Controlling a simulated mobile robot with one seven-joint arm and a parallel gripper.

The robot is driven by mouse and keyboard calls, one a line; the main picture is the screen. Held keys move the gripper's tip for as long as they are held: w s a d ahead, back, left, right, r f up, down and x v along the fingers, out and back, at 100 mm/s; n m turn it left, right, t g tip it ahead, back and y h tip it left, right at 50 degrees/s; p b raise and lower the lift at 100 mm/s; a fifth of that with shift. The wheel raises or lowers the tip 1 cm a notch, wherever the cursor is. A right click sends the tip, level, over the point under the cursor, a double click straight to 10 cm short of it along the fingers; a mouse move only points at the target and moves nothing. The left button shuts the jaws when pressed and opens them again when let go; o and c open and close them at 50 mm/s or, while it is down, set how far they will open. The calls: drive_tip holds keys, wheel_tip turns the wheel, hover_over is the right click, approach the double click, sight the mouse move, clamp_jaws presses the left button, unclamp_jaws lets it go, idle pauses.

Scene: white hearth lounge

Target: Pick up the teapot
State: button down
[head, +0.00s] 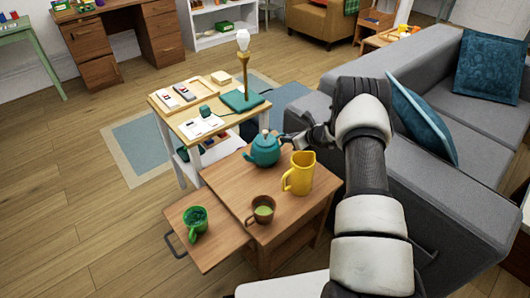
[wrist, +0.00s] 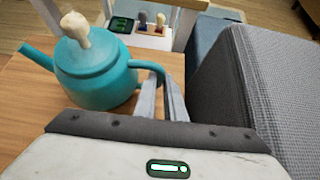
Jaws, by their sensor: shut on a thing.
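The teal teapot (head: 264,149) with a pale knob on its lid stands at the back of the small wooden table (head: 222,178). In the wrist view the teapot (wrist: 97,78) is upright at the left, its spout pointing left and its handle toward my fingers. My gripper (wrist: 166,98) is shut on the teapot's handle, with the fingers on either side of it. In the head view my gripper (head: 290,137) reaches in from the right. I cannot tell whether the teapot's base touches the table.
A yellow pitcher (head: 299,174) stands close in front of the teapot. A brown cup (head: 262,210) and a green mug (head: 195,220) stand nearer, the mug on a pulled-out leaf. A grey sofa (head: 440,190) is right of the table. A side table with a lamp (head: 243,75) stands behind.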

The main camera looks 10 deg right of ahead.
drive_tip(key=shift+w+r, duration=0.15)
drive_tip(key=shift+r, duration=0.2)
wheel_tip(320, 180, up, 10)
drive_tip(key=p, duration=0.2)
drive_tip(key=shift+f, duration=0.2)
drive_tip(key=shift+a, duration=0.15)
idle(0.6)
